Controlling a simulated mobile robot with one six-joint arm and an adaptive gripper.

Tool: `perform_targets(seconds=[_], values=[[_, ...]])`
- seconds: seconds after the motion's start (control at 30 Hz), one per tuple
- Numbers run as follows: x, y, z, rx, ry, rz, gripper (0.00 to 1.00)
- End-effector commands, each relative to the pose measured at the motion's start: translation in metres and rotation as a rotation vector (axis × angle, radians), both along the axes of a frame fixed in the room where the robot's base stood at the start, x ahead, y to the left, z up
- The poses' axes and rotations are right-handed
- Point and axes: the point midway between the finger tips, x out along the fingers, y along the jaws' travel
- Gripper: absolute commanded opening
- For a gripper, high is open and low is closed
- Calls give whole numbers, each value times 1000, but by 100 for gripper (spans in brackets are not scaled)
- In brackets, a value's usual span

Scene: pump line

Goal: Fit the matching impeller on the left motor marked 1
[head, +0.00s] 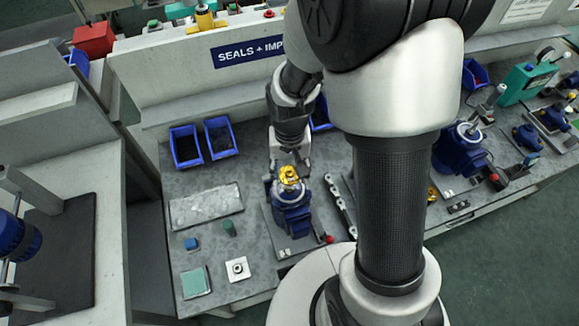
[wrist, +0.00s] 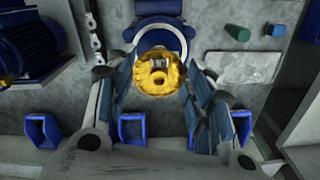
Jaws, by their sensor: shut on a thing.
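My gripper (wrist: 158,84) is shut on a brass-yellow impeller (wrist: 159,72), with a blue-padded finger on each side of it. The left motor (wrist: 158,25) is blue with a pale ring on its face, and the impeller overlaps the lower part of that ring. In the head view the impeller (head: 289,174) is at the upper end of the blue motor (head: 292,212), right below my gripper (head: 290,160). A grey stub shows in the impeller's middle. I cannot tell how far the impeller sits on the shaft. The mark 1 is not readable.
Blue bins (head: 186,146) stand along the bench's back. A grey tray (head: 207,205), a green cylinder (head: 229,228), a blue block (head: 191,243) and a teal pad (head: 195,282) lie left of the motor. Another blue motor (head: 460,150) stands to the right, partly behind my arm.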

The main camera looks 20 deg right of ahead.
Motion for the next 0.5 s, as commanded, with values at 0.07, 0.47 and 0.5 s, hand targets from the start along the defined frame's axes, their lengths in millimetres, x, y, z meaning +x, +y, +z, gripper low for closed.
perform_targets(seconds=[0.07, 0.47, 0.5], values=[[0, 0, -12, 0, 1, 0, 25], [0, 0, -44, 0, 0, 1, 25], [0, 0, -44, 0, 0, 1, 25]])
